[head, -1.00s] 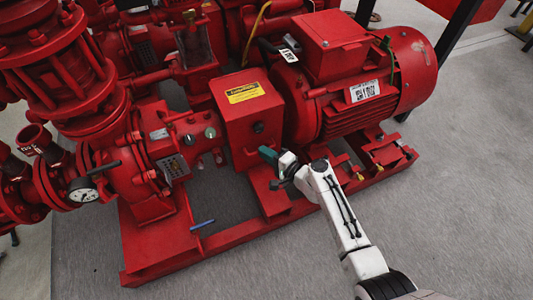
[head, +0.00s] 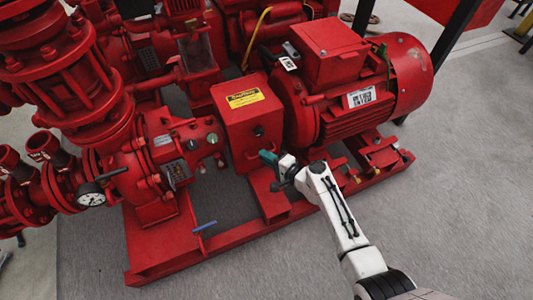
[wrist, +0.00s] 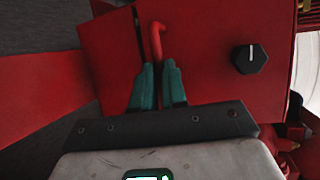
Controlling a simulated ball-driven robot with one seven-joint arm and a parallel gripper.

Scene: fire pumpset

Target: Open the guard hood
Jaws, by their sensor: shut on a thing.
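The guard hood (head: 237,128) is a red box with a yellow caution label, between the pump and the motor in the head view. It looks closed. In the wrist view its red face (wrist: 210,60) fills the middle, with a black knob (wrist: 250,58) to the right. My gripper (head: 268,158) is at the hood's lower right in the head view. In the wrist view its teal fingers (wrist: 158,68) are shut on a thin, bent red handle (wrist: 157,40) in front of the face. The handle's lower part is hidden between the fingers.
The red motor (head: 360,85) stands right of the hood. Grey floor (head: 440,190) in front is clear.

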